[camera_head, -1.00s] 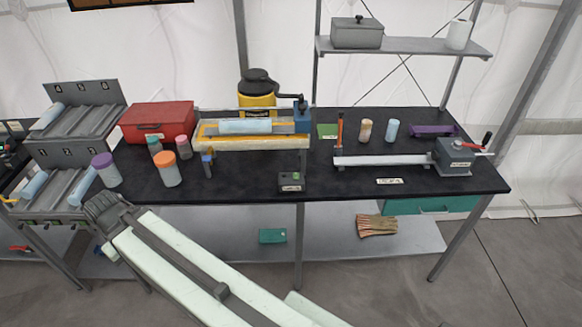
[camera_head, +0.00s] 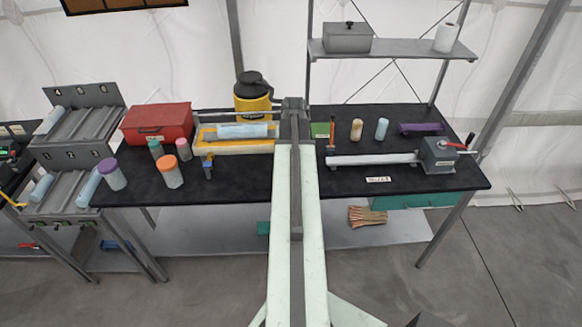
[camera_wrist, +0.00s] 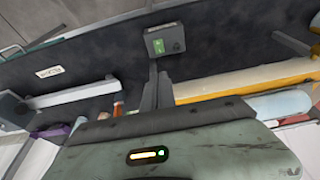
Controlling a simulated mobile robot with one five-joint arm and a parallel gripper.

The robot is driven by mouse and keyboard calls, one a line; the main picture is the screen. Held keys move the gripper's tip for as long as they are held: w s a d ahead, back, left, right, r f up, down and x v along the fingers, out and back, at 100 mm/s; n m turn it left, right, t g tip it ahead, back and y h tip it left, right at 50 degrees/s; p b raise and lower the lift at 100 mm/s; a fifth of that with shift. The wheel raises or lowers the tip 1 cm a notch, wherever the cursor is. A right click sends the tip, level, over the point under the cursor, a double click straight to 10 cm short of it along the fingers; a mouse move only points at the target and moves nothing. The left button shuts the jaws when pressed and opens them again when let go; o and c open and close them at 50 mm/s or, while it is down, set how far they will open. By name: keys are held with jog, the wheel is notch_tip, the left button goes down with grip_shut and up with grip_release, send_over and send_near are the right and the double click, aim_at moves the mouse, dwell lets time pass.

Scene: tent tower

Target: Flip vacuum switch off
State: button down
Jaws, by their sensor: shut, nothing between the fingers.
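A small dark switch box (camera_wrist: 165,40) with a green rocker or button and a dark round knob shows at the top of the wrist view. In the head view now my arm hides it. My gripper (camera_wrist: 154,72) is shut and empty, its narrow fingers pointing at the box's near side. The gap between fingertips and box looks small; I cannot tell whether they touch. In the head view the dark end of my arm (camera_head: 293,106) is over the middle of the bench. The yellow vacuum (camera_head: 252,96) with a black lid stands at the back.
The black bench (camera_head: 240,185) holds a red box (camera_head: 157,123), several capped jars, a yellow-edged tray (camera_head: 205,146) and a grey clamp device (camera_head: 438,157) with a long bar. A tall pole and shelf (camera_head: 395,48) stand behind. The front-right bench top is mostly clear.

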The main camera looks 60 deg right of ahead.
jog(key=shift+f, duration=0.1)
jog(key=b+x, duration=0.9)
jog(key=a+b+x, duration=0.1)
jog(key=b+x, duration=0.3)
jog(key=shift+s+f+b, duration=0.15)
jog(key=shift+f+b, duration=0.15)
jog(key=shift+f, duration=0.3)
